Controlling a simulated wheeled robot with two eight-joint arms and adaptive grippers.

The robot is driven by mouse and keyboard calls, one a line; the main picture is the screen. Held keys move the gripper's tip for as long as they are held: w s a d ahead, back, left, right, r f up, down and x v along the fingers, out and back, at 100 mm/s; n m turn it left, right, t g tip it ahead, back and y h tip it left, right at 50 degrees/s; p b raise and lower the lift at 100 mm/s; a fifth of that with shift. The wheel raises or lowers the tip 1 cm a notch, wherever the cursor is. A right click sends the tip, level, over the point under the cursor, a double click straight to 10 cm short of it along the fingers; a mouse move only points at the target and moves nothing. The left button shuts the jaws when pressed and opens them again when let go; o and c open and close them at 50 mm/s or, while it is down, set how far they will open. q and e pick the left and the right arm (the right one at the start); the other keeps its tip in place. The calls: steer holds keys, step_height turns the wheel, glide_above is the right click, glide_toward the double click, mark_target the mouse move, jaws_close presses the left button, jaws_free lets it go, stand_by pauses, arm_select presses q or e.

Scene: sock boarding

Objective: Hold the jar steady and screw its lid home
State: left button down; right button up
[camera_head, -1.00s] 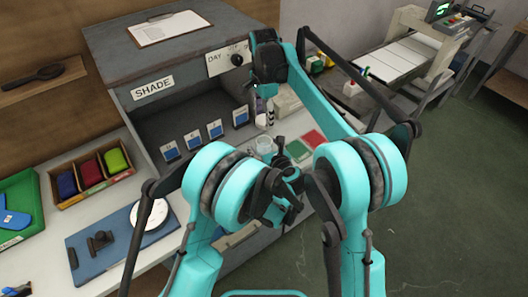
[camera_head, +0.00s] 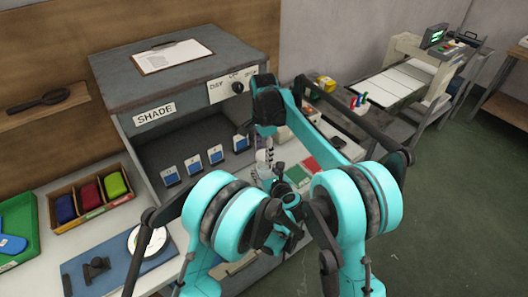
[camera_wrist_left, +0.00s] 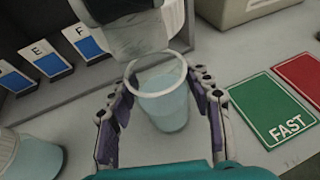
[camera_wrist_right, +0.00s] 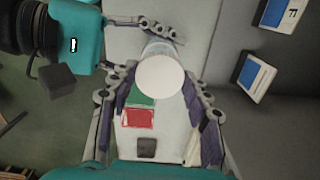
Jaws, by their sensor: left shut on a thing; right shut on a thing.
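The jar (camera_wrist_left: 163,100) is a clear, pale blue cup standing upright between the fingers of my left gripper (camera_wrist_left: 162,112), which is shut on it. In the right wrist view a strip of the jar (camera_wrist_right: 157,47) shows behind the round white lid (camera_wrist_right: 160,77). My right gripper (camera_wrist_right: 160,100) is shut on the lid, over the jar. In the left wrist view the jar's rim shows, with a grey shape close above it. I cannot tell whether the lid touches the rim. In the head view my right gripper (camera_head: 264,157) hides most of the jar.
Green (camera_wrist_left: 272,110) and red (camera_wrist_left: 302,77) cards lie beside the jar. Blue-and-white cards (camera_head: 193,165) stand inside the grey shade cabinet (camera_head: 150,120). A pale blue container (camera_wrist_left: 28,155) stands at the left wrist view's lower left. Trays and a blue board (camera_head: 110,270) lie farther left.

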mark_target(264, 174)
steer(key=shift+f, duration=0.3)
steer(key=shift+f, duration=0.15)
steer(key=shift+f, duration=0.75)
steer(key=shift+f, duration=0.55)
stand_by(0.3)
steer(key=m, duration=1.1)
steer(key=shift+w+m, duration=0.1)
steer(key=shift+m, duration=0.3)
steer(key=m, duration=0.4)
steer(key=shift+m, duration=0.3)
